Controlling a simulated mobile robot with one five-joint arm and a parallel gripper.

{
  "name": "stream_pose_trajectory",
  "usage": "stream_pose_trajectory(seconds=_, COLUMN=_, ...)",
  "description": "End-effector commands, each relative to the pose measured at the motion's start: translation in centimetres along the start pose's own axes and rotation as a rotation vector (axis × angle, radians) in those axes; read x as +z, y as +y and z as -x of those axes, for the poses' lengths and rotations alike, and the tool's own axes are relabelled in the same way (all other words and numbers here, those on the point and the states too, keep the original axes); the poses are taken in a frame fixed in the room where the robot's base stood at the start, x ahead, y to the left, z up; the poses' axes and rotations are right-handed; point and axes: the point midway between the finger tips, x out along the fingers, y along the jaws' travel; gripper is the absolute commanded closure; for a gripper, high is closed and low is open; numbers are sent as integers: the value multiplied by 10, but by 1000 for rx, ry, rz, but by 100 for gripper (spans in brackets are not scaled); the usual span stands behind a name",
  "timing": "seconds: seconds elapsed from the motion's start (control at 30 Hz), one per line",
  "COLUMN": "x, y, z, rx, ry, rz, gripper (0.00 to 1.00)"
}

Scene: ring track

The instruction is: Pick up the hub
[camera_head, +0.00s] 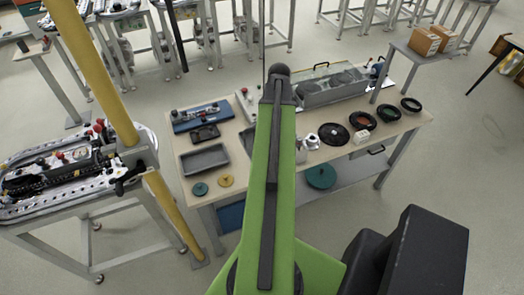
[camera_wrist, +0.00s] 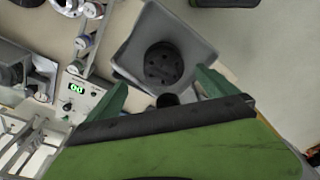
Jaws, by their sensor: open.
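The hub looks to be the dark round part with small holes (camera_wrist: 164,63) in the wrist view. It sits in a grey square tray (camera_wrist: 196,47). My gripper (camera_wrist: 161,80) is open, its two green fingers spread on either side of the near part of the tray. Nothing is between the fingertips that I can see held, and the height gap to the hub is hard to tell. A short dark cylinder (camera_wrist: 167,99) shows between the finger bases. In the head view my green arm hides the gripper and the hub.
A box with a green display (camera_wrist: 76,89) stands left of the tray. In the head view, the workbench (camera_head: 232,193) also holds an empty grey tray (camera_head: 205,159), a silver flanged part (camera_head: 311,141) and several dark rings. A yellow post (camera_head: 95,70) stands left.

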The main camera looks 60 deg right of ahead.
Motion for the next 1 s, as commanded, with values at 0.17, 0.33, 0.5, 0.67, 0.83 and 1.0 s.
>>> stream_pose_trajectory(seconds=0.17, x=1, y=0, z=-31, rx=0, ry=0, rz=0, gripper=3)
stream_pose_trajectory(seconds=0.33, x=0, y=0, z=-31, rx=0, ry=0, rz=-1, gripper=3)
stream_pose_trajectory(seconds=0.5, x=-2, y=-4, z=-56, rx=0, ry=0, rz=0, gripper=3)
stream_pose_trajectory(seconds=0.67, x=-3, y=-6, z=-81, rx=0, ry=0, rz=-1, gripper=3)
stream_pose_trajectory(seconds=0.83, x=-4, y=-6, z=-80, rx=0, ry=0, rz=-2, gripper=3)
stream_pose_trajectory(seconds=1.0, x=-4, y=-6, z=-79, rx=0, ry=0, rz=-2, gripper=13)
